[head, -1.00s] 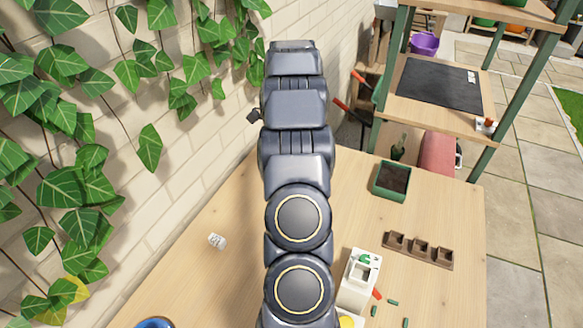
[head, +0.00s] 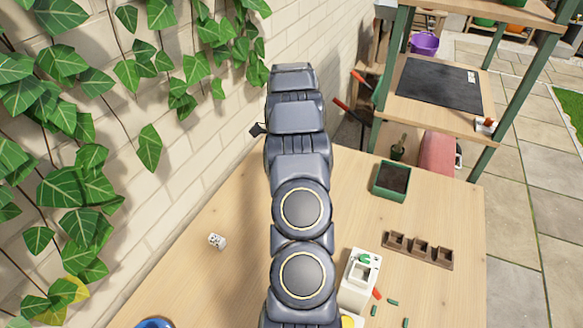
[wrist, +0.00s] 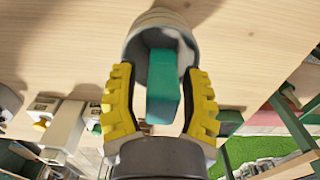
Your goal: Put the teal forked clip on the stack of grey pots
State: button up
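In the wrist view the teal forked clip (wrist: 164,88) shows as a teal block between my gripper's yellow fingers (wrist: 162,104). Narrow gaps show on both sides of the clip, so my gripper looks open around it. The stack of grey pots (wrist: 135,42) lies just past the fingertips, its round grey mouth behind the clip's far end. The clip overlaps the mouth in this view; its fork is hidden, and I cannot tell whether it touches the pots. In the head view my arm hides the gripper, the clip and the stack.
On the wooden table (head: 225,285) are a small white speckled cup (head: 217,241), a green soil tray (head: 391,181), a brown tray with several cells (head: 418,250) and a white device (head: 358,279). Small green pieces lie near the device. A brick wall (head: 170,200) borders the left.

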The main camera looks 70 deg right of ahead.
notch_tip(320, 180, up, 12)
jog(key=shift+r, duration=0.2)
dwell(0.5)
jog(key=w+a+r+n, duration=0.25)
jog(key=a+n, duration=0.35)
jog(key=a, duration=0.4)
jog(key=w+a+r+n, duration=0.25)
jog(key=a+n, duration=0.35)
jog(key=a, duration=0.3)
jog(key=w+a+r+n, duration=0.1)
jog(key=a+r+n, duration=0.2)
jog(key=a+n, duration=0.5)
jog(key=s+a+f+n+g, duration=0.1)
jog(key=s+a+n, duration=1.4)
jog(key=a, duration=0.3)
jog(key=shift+s+a+f+n+g, duration=0.3)
jog(key=shift+s+a+n, duration=0.1)
jog(key=shift+n, duration=0.1)
